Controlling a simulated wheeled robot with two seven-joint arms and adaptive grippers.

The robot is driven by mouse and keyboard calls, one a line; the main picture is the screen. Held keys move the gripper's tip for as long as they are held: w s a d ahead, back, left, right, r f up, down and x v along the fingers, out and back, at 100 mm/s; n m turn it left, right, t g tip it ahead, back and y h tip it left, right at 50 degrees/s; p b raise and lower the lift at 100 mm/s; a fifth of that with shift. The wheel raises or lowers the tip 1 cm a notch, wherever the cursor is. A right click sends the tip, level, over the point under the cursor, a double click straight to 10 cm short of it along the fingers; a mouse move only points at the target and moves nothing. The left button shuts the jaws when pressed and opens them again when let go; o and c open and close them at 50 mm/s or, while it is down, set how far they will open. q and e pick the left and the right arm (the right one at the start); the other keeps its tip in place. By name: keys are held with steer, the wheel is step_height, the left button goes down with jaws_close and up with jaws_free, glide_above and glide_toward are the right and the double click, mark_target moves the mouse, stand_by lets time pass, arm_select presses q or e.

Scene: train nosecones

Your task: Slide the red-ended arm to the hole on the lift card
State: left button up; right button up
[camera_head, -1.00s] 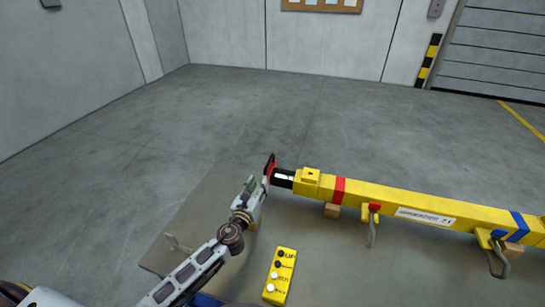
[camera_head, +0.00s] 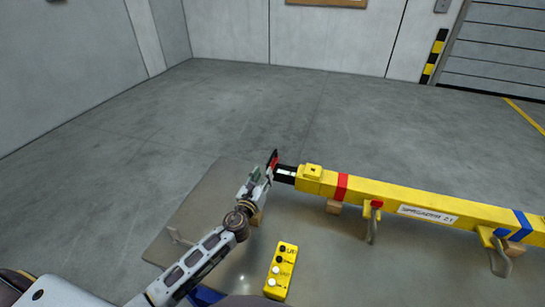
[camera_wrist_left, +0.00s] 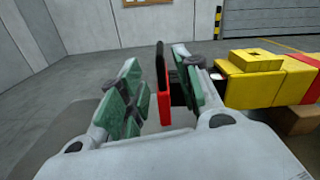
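The red-ended arm is a black bar with a white mark (camera_head: 286,174) that sticks out of the left end of the yellow beam (camera_head: 390,202). Its end is a thin upright red plate (camera_head: 272,160), also in the left wrist view (camera_wrist_left: 163,92). My left gripper (camera_head: 264,173) is at this plate. In the wrist view its green-padded fingers (camera_wrist_left: 160,95) stand open on either side of the plate, with a clear gap on the left. The yellow lift card (camera_head: 280,271), with black and white dots, lies in front of the beam. My right gripper is not in view.
The grey table top (camera_head: 190,215) carries the beam on wooden blocks (camera_head: 333,207). Hooks (camera_head: 371,222) hang from the beam near red and blue bands. Left of the red plate is free room. Open floor lies behind.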

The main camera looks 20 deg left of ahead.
mark_target(275, 151)
arm_select(q)
steer(key=shift+w+d, duration=0.2)
steer(key=shift+w, duration=5.7)
steer(key=shift+c, duration=0.4)
jaws_close()
